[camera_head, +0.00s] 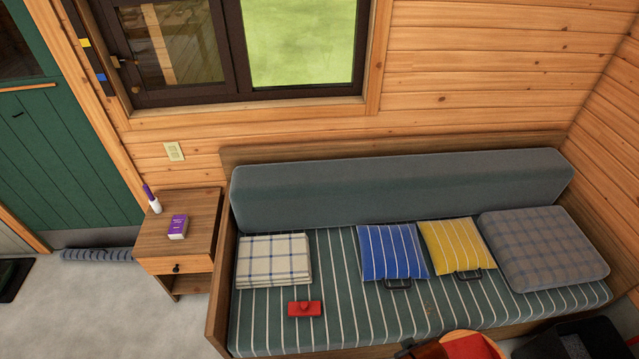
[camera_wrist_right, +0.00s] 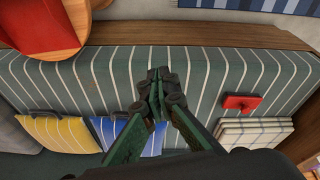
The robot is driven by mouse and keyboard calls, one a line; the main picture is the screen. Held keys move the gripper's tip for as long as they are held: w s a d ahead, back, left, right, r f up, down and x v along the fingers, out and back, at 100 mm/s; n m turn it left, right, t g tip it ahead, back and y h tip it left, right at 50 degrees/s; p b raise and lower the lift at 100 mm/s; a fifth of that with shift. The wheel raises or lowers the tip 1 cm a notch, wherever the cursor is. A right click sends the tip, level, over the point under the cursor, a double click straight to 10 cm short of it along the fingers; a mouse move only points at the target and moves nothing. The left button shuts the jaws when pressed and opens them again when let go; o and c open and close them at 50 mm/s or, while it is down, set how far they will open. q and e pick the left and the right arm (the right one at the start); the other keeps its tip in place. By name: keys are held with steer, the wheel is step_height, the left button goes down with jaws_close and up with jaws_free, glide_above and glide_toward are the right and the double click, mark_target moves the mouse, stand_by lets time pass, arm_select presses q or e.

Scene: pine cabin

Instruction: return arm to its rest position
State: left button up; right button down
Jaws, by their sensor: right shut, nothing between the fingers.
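My right gripper (camera_wrist_right: 159,84) is in the right wrist view, with its green and black fingers together and nothing between them. It is over the striped green seat of the bench (camera_head: 340,330). The blue striped cushion (camera_wrist_right: 132,134) and the yellow striped cushion (camera_wrist_right: 58,133) are beside it to the lower left. A red block with a knob (camera_wrist_right: 241,102) lies to its right on the seat. I cannot make out my right gripper for certain in the head view. My left gripper is in neither view.
A folded checked cloth (camera_head: 273,261) and a grey checked cushion (camera_head: 543,248) lie on the bench.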

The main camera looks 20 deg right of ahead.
steer(key=s+a+f+g, duration=0.1)
steer(key=s+f, duration=0.1)
steer(key=f, duration=1.1)
steer(key=s+f, duration=0.2)
steer(key=f, duration=1.1)
steer(key=s+f+n+g, duration=0.1)
steer(key=s+f, duration=1.5)
steer(key=s, duration=0.3)
steer(key=shift+s+y, duration=0.3)
steer(key=shift+s, duration=0.05)
steer(key=shift+s+a+r, duration=0.1)
steer(key=shift+s+r, duration=0.05)
steer(key=shift+r, duration=0.05)
